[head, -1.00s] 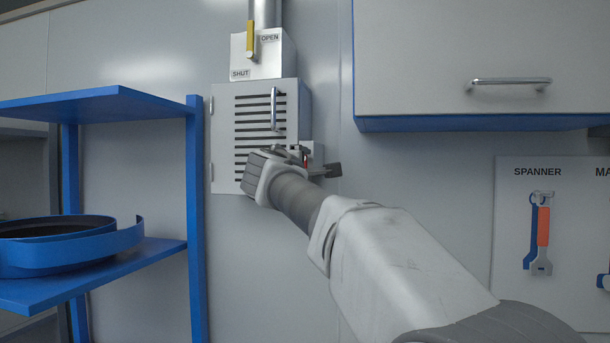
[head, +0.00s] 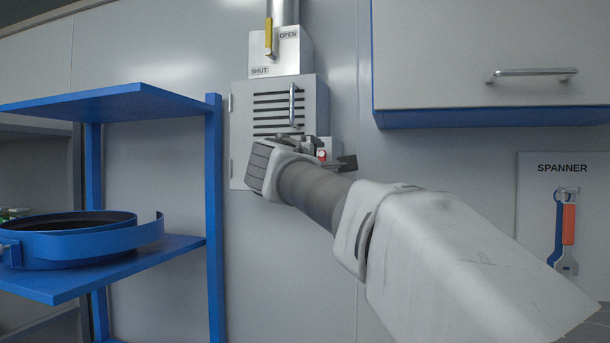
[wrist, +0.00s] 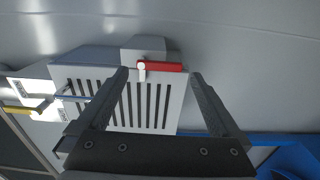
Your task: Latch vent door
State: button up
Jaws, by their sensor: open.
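The vent door (head: 240,140) is a pale slotted plate on a wall box, with hinges on its left and a bar handle (head: 292,105) near its right. It appears to lie against the box; any small gap is unclear. It also shows turned sideways in the wrist view (wrist: 85,100). The red latch lever (wrist: 162,66) extends from a pale pivot at the door's edge, away from the lever panel. A little red shows in the head view (head: 321,155). My gripper (wrist: 158,75) is open, its fingers on either side of the red lever in the picture. Contact is not visible.
Above the vent is a panel (head: 290,55) marked OPEN and SHUT with a yellow lever (head: 269,36). A blue shelf unit (head: 215,220) with a blue ring-shaped item (head: 80,250) stands left. A wall cabinet (head: 470,50) and a spanner board (head: 535,200) are right.

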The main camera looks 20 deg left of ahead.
jog(key=s+b, duration=0.1)
jog(key=s, duration=1.1)
jog(key=shift+s+d, duration=0.35)
jog(key=shift+d, duration=0.05)
jog(key=s+d+f+m+g+h+p, duration=0.15)
jog(key=d+f+m+g+p, duration=0.35)
jog(key=d, duration=0.7)
jog(key=s+d+f+m+g+h+p, duration=0.1)
jog(key=d+f+m+g+h, duration=0.15)
jog(key=d+f, duration=0.7)
jog(key=s+d+f+m+g+y+p, duration=0.1)
jog(key=s+d+f+m+g+p, duration=0.1)
jog(key=s+d+f+m, duration=0.3)
jog(key=s+d+f+m+g+y+p, duration=0.2)
jog(key=s+d+f+m, duration=0.4)
jog(key=s, duration=0.6)
notch_tip(320, 180, down, 2)
jog(key=shift+s+d+g+p, duration=0.2)
jog(key=shift+d+g+p, duration=0.25)
jog(key=shift+d, duration=0.25)
